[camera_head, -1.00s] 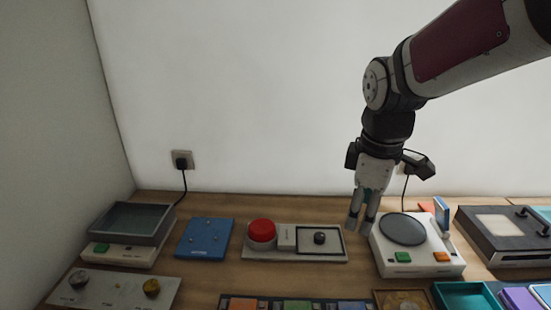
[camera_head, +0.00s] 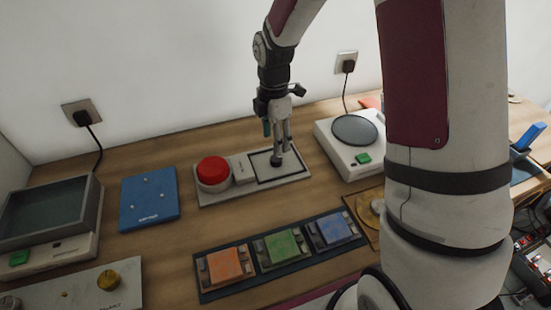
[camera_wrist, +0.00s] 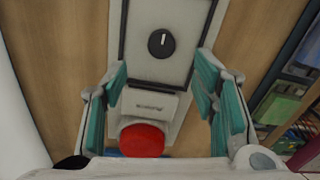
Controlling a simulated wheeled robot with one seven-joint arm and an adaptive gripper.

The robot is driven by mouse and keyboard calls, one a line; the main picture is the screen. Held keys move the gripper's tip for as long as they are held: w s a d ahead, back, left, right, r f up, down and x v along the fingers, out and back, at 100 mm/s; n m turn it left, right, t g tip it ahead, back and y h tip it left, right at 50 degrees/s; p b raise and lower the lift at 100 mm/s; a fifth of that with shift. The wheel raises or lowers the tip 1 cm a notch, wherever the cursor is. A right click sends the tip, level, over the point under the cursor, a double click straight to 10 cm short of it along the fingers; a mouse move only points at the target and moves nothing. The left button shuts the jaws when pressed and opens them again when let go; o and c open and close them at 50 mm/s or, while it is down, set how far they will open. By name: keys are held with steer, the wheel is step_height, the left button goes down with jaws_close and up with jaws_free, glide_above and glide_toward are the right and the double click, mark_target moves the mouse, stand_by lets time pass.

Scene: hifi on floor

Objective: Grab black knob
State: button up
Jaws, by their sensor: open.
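The black knob (camera_head: 276,160) is a small round dial on a white plate inside a black-outlined square, on a pale panel (camera_head: 207,198). It shows in the wrist view (camera_wrist: 161,43) with a white mark on top, ahead of and between my fingers. My gripper (camera_head: 281,150) is over the panel, pointing down, its fingertips close to the knob in the head view. In the wrist view my gripper (camera_wrist: 163,75) has its teal-padded fingers apart with nothing between the tips. Whether a finger touches the knob cannot be told.
A red button (camera_head: 213,170) sits on the same panel, left of the knob. A blue board (camera_head: 149,197) is further left. A white device with a round grey plate (camera_head: 355,130) stands to the right. Coloured switches (camera_head: 283,249) lie in front.

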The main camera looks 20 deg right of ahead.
mark_target(276, 158)
steer(key=shift+d+f+p, duration=0.15)
steer(key=shift+d+f, duration=0.05)
steer(key=shift+f, duration=1.55)
steer(key=shift+d+f+p, duration=0.15)
steer(key=shift+f, duration=1.6)
steer(key=c, duration=1.1)
